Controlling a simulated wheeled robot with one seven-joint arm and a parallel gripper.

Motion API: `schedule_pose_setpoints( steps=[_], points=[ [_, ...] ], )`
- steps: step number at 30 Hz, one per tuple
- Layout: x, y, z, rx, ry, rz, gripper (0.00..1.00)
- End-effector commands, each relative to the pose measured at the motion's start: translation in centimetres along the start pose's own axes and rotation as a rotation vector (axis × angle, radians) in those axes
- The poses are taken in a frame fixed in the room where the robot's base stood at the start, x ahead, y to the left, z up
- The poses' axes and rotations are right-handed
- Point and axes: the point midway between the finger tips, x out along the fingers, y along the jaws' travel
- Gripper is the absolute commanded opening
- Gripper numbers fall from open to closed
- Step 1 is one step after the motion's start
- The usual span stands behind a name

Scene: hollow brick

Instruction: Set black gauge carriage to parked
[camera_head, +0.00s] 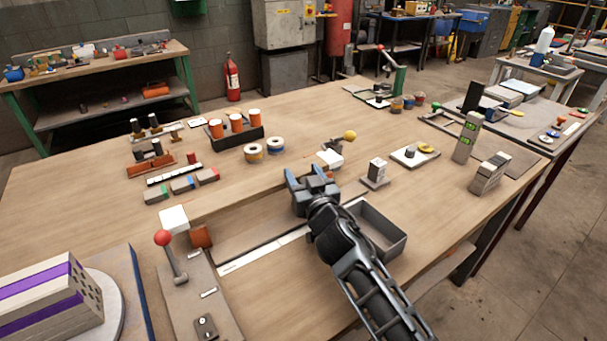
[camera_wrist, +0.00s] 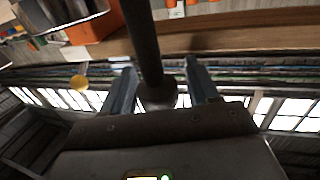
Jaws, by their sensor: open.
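My gripper (camera_head: 312,178) is open above the middle of the wooden workbench (camera_head: 90,195), its two fingers also showing in the wrist view (camera_wrist: 158,95). In the wrist view a black post with a rounded end (camera_wrist: 150,45) lies between the spread fingers; I cannot tell whether they touch it. The wrist picture appears upside down, with the bench at its top. I cannot make out a carriage labelled as black gauge carriage; in the head view my gripper and arm hide the area below them. A pale strip (camera_head: 265,252) runs along the bench left of my arm.
A grey open tray (camera_head: 392,240) sits right beside my arm. A red-knobbed lever (camera_head: 163,238) stands at front left. A yellow-knobbed lever (camera_head: 349,135) is close behind my gripper. Orange cylinders in a black holder (camera_head: 240,136) stand further back. Gauges with green displays (camera_head: 467,137) are at right.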

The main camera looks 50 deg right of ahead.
Motion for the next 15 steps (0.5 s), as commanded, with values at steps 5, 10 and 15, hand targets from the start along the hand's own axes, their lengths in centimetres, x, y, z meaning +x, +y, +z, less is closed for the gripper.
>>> schedule_pose_setpoints(
  steps=[5, 10, 15],
  points=[
    [-0.02, 0.01, 0.0, 0.0, 0.0, 0.0, 0.5],
    [-0.03, 0.01, 0.0, 0.0, 0.0, 0.0, 0.34],
    [-0.03, 0.01, -0.01, 0.0, 0.0, 0.0, 0.18]
  ],
)
